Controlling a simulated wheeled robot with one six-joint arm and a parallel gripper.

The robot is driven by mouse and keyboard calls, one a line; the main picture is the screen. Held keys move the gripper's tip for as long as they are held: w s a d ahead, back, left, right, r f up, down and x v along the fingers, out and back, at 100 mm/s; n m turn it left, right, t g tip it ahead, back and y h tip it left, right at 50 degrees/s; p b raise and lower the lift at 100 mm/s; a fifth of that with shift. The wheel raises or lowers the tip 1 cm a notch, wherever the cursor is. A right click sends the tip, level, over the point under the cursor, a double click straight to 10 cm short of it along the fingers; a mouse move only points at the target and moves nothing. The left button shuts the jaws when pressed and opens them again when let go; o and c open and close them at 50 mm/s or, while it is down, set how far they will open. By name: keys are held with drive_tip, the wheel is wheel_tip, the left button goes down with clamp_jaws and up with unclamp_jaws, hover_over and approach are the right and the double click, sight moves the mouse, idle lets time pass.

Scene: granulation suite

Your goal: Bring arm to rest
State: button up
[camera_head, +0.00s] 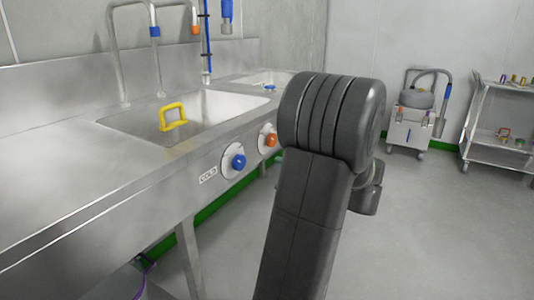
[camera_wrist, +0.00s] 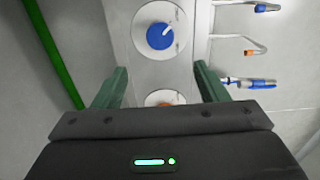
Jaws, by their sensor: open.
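My arm stands large in the middle of the head view, with its thick dark joint raised beside the sink counter's front. My gripper (camera_wrist: 160,67) shows in the wrist view, its two green fingers wide apart with nothing held between them. It faces the counter's front panel with the blue knob (camera_wrist: 160,37) ahead. The orange knob (camera_wrist: 164,98) is partly hidden behind the gripper body. In the head view, the gripper itself is hidden behind my arm, while the blue knob (camera_head: 233,162) and orange knob (camera_head: 268,139) are visible left of the joint.
The steel sink counter (camera_head: 75,175) fills the left, with a yellow-handled thing (camera_head: 172,116) in the basin. A wheeled machine (camera_head: 412,125) and steel cart (camera_head: 497,125) stand at the back right. The grey floor (camera_head: 430,230) on the right is clear.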

sight(242, 163)
drive_tip(key=b+x, duration=0.3)
drive_tip(key=x, duration=1)
drive_tip(key=shift+a, duration=0.1)
